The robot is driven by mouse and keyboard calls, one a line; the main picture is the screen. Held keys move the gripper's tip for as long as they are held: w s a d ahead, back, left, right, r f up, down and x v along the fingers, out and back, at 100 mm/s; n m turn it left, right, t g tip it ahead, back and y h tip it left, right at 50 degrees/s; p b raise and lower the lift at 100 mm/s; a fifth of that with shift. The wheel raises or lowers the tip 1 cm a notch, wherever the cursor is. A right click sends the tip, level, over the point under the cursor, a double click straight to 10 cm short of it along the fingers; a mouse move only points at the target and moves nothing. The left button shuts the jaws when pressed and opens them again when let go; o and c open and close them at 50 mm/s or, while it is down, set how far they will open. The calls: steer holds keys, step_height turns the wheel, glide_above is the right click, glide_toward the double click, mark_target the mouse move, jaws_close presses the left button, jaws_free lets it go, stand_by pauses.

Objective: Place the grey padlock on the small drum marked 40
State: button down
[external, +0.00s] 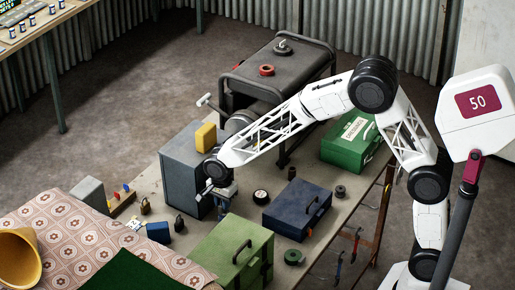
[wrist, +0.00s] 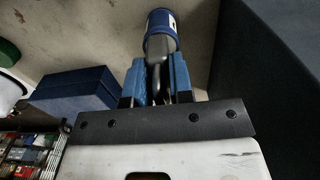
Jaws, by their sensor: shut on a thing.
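My gripper (external: 222,194) is low beside the grey cabinet (external: 187,170) on the workbench. In the wrist view its blue fingers (wrist: 157,75) are shut on a dark grey thing, which I take for the grey padlock (wrist: 157,50); only part of it shows. A small blue drum (wrist: 162,20) with a pale label stands just beyond the fingertips, and the padlock overlaps it in the picture. I cannot tell whether they touch, and the number on the label is not readable. In the external view the padlock and drum are too small and covered to make out.
A brass padlock (external: 146,205) and a dark padlock (external: 179,222) stand on the bench, left of my gripper. A dark blue toolbox (external: 297,208) is to the right, a green case (external: 230,250) in front. The cabinet's dark side (wrist: 265,60) is close on the right in the wrist view.

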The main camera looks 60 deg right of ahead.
steer(key=shift+f, duration=0.15)
steer(key=c, duration=1)
jaws_free()
step_height(320, 180, up, 12)
steer(key=shift+r, duration=0.1)
stand_by(0.6)
